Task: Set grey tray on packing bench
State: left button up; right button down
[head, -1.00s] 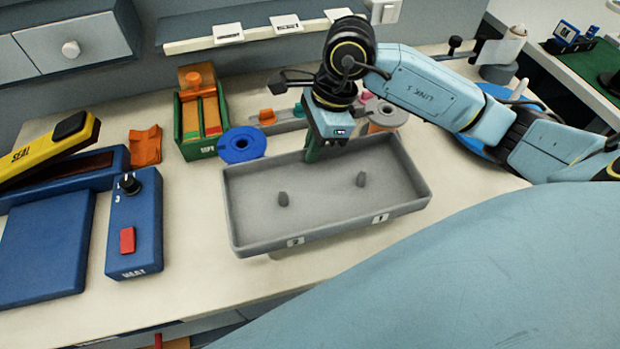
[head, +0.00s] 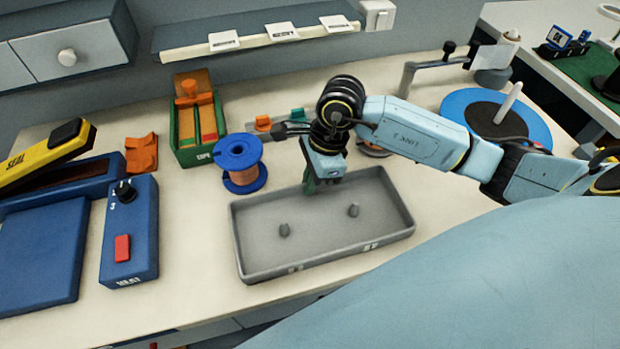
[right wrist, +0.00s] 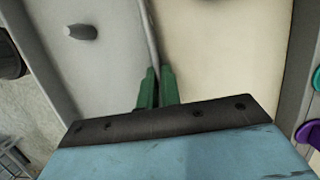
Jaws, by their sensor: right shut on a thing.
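The grey tray (head: 325,255) is level over the packing bench (head: 190,265) in the head view, at or very close to the surface; I cannot tell if it fully rests. Two short grey pegs stand up from its floor. My right gripper (head: 312,186) is shut on the tray's back wall, reaching down from above. In the right wrist view the green fingers (right wrist: 157,88) straddle the thin tray wall (right wrist: 151,45), with the tray floor and one peg on the left. My left gripper is not in view.
A blue-flanged copper spool (head: 240,165) stands just behind the tray's left corner. A green box (head: 194,125) is behind it. The blue heat sealer (head: 130,235) is on the left, with clear bench between it and the tray. A blue round turntable (head: 530,130) is at the back right.

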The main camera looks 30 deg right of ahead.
jog(key=c, duration=1.6)
grip_release()
jog(key=shift+r, duration=0.1)
jog(key=v, duration=1.2)
jog(key=shift+p, duration=0.45)
